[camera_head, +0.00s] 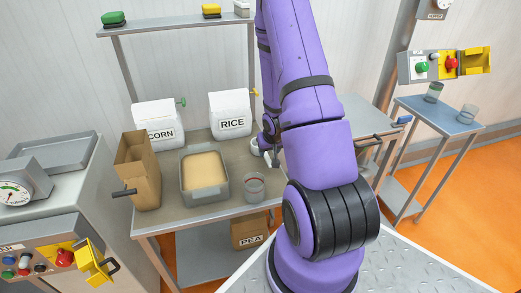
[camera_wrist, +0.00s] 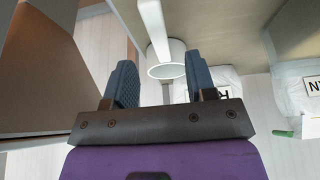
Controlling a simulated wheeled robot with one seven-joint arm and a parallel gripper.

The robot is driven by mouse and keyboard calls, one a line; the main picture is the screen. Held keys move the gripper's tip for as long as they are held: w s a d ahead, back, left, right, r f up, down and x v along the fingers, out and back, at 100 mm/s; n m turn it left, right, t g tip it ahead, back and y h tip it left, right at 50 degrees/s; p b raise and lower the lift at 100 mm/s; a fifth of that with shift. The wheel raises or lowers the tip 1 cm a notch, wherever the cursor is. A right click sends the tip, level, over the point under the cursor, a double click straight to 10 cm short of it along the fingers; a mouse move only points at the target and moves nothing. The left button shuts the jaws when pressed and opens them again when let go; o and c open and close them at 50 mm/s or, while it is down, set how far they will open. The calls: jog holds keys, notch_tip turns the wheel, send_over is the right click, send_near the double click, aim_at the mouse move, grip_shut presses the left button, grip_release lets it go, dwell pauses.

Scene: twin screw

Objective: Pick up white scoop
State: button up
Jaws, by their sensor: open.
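The white scoop (camera_wrist: 157,30) shows in the wrist view, with a long pale handle and a round cup at its lower end. My gripper (camera_wrist: 160,68) is open, with one dark ribbed finger on each side of the scoop in the picture. The scoop's cup appears between the fingers; I cannot tell how far beyond the fingertips it lies, and no contact is visible. In the head view, my arm covers much of the area beside the rice bag, so the fingers and scoop are hard to make out there.
A white RICE bag (camera_head: 231,114) and a CORN bag (camera_head: 157,121) stand at the table's back. A grey tub (camera_head: 205,191) of pale grain, a brown paper bag (camera_head: 138,171) and a clear cup (camera_head: 253,188) stand in front. A PEA box (camera_head: 249,231) is below.

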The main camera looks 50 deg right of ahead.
aim_at(267, 157)
jog(key=shift+x, duration=3.65)
jog(key=shift+f, duration=0.25)
grip_shut()
